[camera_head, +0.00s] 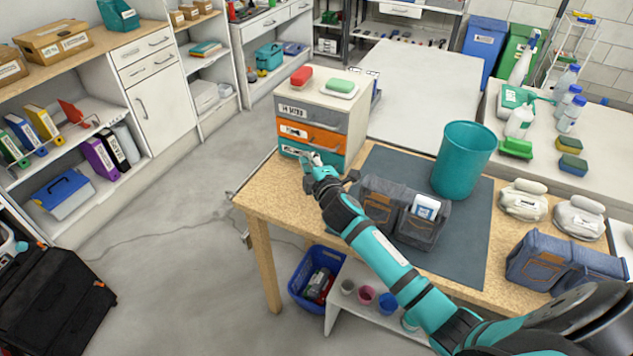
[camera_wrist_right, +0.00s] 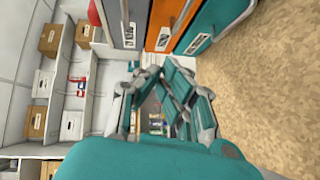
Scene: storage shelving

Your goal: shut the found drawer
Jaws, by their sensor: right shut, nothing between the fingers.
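A small drawer cabinet (camera_head: 357,105) stands at the back left of the wooden table. Its front has a grey drawer (camera_head: 300,113), an orange drawer (camera_head: 325,139) and a teal drawer (camera_head: 288,150) at the bottom. The orange drawer (camera_wrist_right: 163,35) and the teal drawer (camera_wrist_right: 196,37) also show in the right wrist view. I cannot tell whether any drawer stands slightly out. My right gripper (camera_head: 309,160) is shut and empty, close to the low front of the cabinet; its fingers show in the right wrist view (camera_wrist_right: 168,95). Contact is unclear. My left gripper is not in view.
A grey pouch organiser (camera_head: 420,225) and a teal bin (camera_head: 464,160) stand on the dark mat (camera_head: 470,225). The floor (camera_head: 200,190) left of the table is mostly clear.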

